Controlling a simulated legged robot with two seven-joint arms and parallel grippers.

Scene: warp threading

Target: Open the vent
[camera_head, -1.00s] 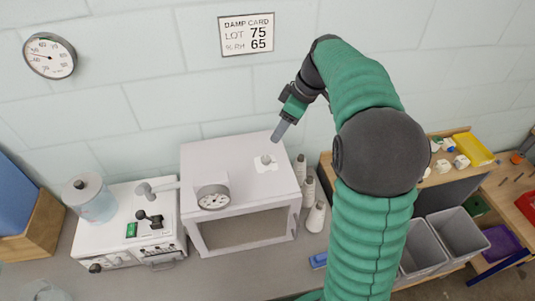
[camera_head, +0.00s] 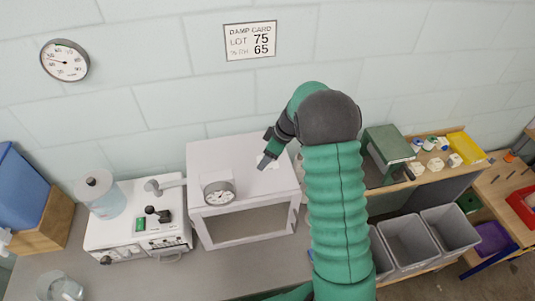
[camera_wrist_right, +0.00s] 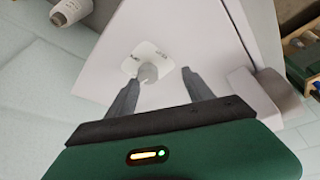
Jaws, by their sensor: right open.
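The white box (camera_head: 225,155) stands on the bench against the wall, with a window in its front and a round gauge (camera_head: 219,193) at its front left. On its top is the vent, a small grey-white knob on a white plate (camera_wrist_right: 136,61). The knob (camera_wrist_right: 148,73) shows in the right wrist view. My right gripper (camera_wrist_right: 160,84) is open, its fingers on either side of the knob from this view; I cannot tell if they touch it. In the head view, my right gripper (camera_head: 265,161) is over the box top and partly hides the vent. My left gripper is not in view.
A white device (camera_head: 135,222) with a black lever stands left of the box, with a clear jar (camera_head: 99,195) on it. Grey bins (camera_head: 409,242) and a shelf with small parts and a yellow tray (camera_head: 467,148) are at right. My right arm hides the bench right of the box.

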